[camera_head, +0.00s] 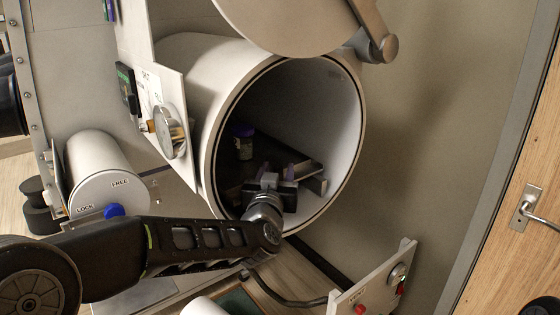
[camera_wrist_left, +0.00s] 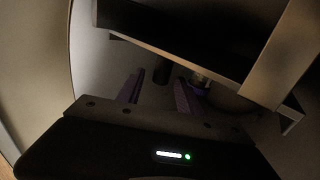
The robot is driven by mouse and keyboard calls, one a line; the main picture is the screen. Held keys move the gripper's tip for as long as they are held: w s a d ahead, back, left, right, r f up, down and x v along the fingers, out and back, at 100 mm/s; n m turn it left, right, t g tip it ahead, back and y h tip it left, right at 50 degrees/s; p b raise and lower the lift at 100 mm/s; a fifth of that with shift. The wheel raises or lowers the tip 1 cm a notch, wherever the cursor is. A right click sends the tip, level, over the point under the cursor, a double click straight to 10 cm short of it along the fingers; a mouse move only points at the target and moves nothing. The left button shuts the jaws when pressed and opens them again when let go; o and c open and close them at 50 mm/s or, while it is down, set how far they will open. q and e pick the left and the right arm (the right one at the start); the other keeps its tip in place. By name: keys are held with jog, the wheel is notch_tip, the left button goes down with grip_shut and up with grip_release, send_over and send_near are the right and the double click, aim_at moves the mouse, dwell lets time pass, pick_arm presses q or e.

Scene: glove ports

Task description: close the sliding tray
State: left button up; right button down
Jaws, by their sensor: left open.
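The sliding tray (camera_head: 228,168) is a dark slab inside the open mouth of a large white cylindrical port (camera_head: 205,90). A small jar with a purple lid (camera_head: 243,143) is on it. My left gripper (camera_head: 304,174) is inside the lower part of the port mouth, close to the tray's front. In the left wrist view the open purple-sided fingers (camera_wrist_left: 158,82) are apart with no visible grip on anything, and the pale tray edge (camera_wrist_left: 185,57) crosses above them. Whether they touch the tray cannot be told. My right gripper is not in view.
The round port door (camera_head: 295,22) stands open above the mouth. A gauge (camera_head: 170,130) is on a panel to the left. A white cylinder marked LOCK and FREE (camera_head: 100,170) has a blue knob. A small control panel (camera_head: 375,287) stands at lower right.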

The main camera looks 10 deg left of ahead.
pick_arm(q)
jog(key=shift+w+a+p, duration=0.2)
jog(key=shift+w+p, duration=0.15)
jog(key=shift+w, duration=2)
jog(key=shift+c, duration=0.2)
grip_shut()
